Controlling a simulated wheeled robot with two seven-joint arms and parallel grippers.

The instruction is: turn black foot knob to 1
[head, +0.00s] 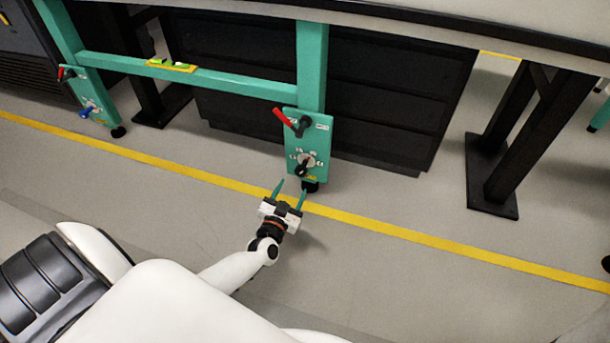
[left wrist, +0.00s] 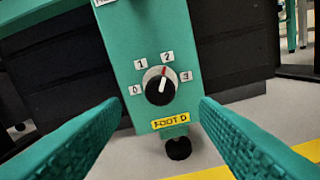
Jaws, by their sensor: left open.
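The black foot knob (left wrist: 160,86) sits on a pale round dial on a green panel (left wrist: 118,35), above a yellow label that seems to read FOOT D. Its white and red pointer aims up and slightly right, at about the 2 mark. Tags 0 and 1 are on its left and a tag at its right is hard to read. In the head view the knob (head: 301,170) is low on the green leg panel. My left gripper (head: 290,192) is open and empty, in front of and below the knob. Its fingers frame the knob in the wrist view, apart from it. My right gripper is not in view.
A red-handled lever (head: 284,117) sits above the knob on the same panel. A second green panel with a blue knob (head: 86,113) stands at the far left. A black foot (left wrist: 178,148) is under the near panel. The floor around the yellow line (head: 400,233) is clear.

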